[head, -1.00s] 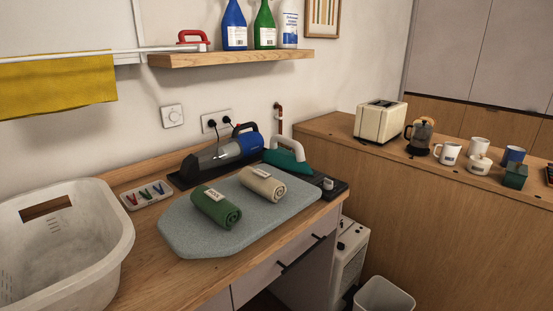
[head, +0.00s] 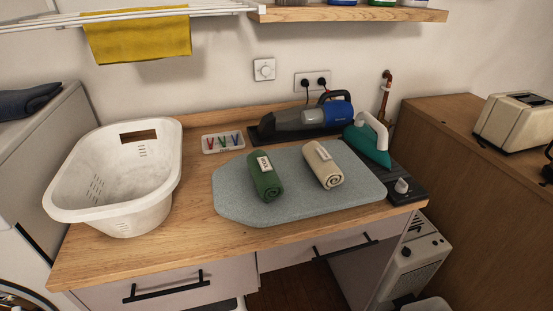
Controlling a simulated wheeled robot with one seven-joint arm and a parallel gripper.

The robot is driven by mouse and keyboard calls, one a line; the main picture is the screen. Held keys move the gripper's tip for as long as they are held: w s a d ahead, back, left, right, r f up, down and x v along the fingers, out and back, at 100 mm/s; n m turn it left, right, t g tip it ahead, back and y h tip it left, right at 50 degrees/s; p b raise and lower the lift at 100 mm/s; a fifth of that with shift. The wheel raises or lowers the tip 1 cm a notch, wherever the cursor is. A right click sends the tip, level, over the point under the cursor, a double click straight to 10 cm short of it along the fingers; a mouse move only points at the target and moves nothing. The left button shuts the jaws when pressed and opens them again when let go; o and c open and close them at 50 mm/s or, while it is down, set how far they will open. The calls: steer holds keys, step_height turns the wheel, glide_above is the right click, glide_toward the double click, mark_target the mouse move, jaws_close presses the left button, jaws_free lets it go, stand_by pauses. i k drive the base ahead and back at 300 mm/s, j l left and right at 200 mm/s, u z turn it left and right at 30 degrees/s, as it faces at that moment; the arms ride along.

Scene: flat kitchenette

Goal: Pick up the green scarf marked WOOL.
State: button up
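A rolled green scarf (head: 266,178) lies on the grey ironing pad (head: 241,207) on the wooden counter. It carries a white label near its upper end; the lettering is too small for me to read surely. A rolled cream scarf (head: 323,166), also with a pale label, lies to its right on the same pad, apart from it. My gripper is not in view.
A white laundry basket (head: 118,216) stands left on the counter (head: 180,237). Behind the pad are a tray of pegs (head: 223,141), a handheld vacuum (head: 303,120) and a teal iron (head: 367,148). A shelf (head: 350,14) and drying rack hang above. Bare counter lies in front.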

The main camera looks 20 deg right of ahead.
mark_target(268, 187)
steer(key=z, duration=0.15)
steer(key=j+u, duration=0.3)
steer(key=j, duration=0.35)
steer(key=i+j+u, duration=0.15)
steer(key=j+u, duration=0.2)
steer(key=j, duration=0.25)
steer(key=i+l, duration=0.25)
steer(key=i, duration=0.2)
